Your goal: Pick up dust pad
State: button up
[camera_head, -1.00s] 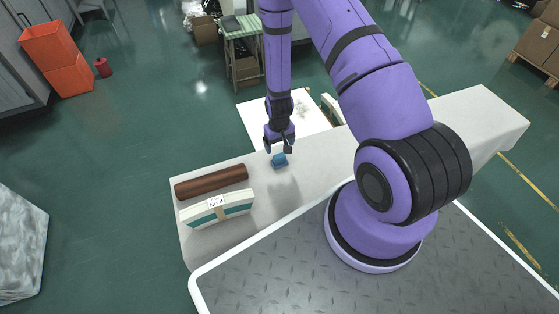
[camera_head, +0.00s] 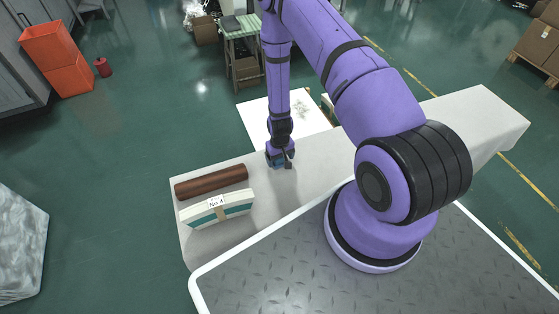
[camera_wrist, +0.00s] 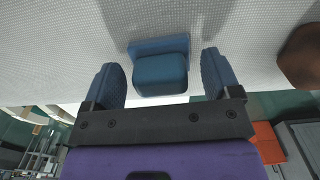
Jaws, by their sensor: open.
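The dust pad (camera_wrist: 160,72) is a small blue block with a wider flat base, on the pale table top. In the wrist view it lies between the two blue fingers of my gripper (camera_wrist: 163,78), with a gap on each side. My gripper is open and looks low at the table. In the head view my gripper (camera_head: 281,162) is over the pad's place, and it mostly hides the pad.
A brown roll (camera_head: 211,181) and a white and teal box labelled No.4 (camera_head: 217,208) lie to the left on the pale table (camera_head: 310,182). The table to the right of my gripper is largely clear. A white sheet or board (camera_head: 255,120) lies behind.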

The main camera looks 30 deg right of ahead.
jog(key=c, duration=1)
jog(key=shift+r, duration=0.1)
jog(key=shift+r, duration=0.65)
notch_tip(320, 180, up, 2)
jog(key=shift+r, duration=0.1)
jog(key=s+d, duration=0.1)
jog(key=s, duration=0.4)
jog(key=s+d+r, duration=0.1)
jog(key=s+d, duration=0.1)
jog(key=s, duration=0.3)
jog(key=s+d, duration=0.1)
jog(key=s, duration=0.4)
jog(key=shift+s+d+r, duration=0.2)
